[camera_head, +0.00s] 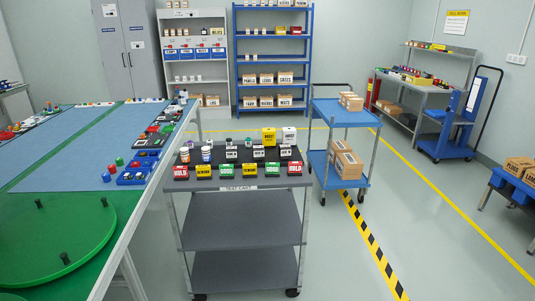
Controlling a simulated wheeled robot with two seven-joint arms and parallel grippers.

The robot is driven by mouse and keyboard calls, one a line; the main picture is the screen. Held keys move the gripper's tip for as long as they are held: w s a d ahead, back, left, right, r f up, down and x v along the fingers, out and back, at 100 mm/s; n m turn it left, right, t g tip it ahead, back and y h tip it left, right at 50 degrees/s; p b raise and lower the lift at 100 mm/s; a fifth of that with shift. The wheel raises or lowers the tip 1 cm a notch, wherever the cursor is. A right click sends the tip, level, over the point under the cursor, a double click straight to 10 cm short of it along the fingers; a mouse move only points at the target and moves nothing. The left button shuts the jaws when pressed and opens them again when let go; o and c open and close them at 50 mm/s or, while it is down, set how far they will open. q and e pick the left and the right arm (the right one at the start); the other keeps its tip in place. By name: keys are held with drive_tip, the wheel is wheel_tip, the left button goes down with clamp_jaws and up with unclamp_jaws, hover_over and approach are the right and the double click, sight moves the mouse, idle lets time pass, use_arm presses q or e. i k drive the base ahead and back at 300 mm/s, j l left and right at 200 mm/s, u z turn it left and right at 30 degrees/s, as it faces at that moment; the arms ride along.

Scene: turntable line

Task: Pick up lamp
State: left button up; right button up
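I cannot make out a lamp for certain in the head view; the small parts are too tiny to tell apart. Many small parts lie along the edges of the blue-topped table (85,143) at left. The grey test cart (240,236) stands in the centre, with small jars (206,154) and several red, yellow and green label blocks (227,170) on top. Neither of my grippers shows.
A green turntable (50,240) with black pegs is at lower left. A blue cart (338,118) with cartons stands behind the test cart at right. Shelves (273,61) line the back wall. The floor right of the carts is mostly clear, with yellow tape lines.

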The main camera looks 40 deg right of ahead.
sight(206, 156)
drive_tip(key=z, duration=0.8)
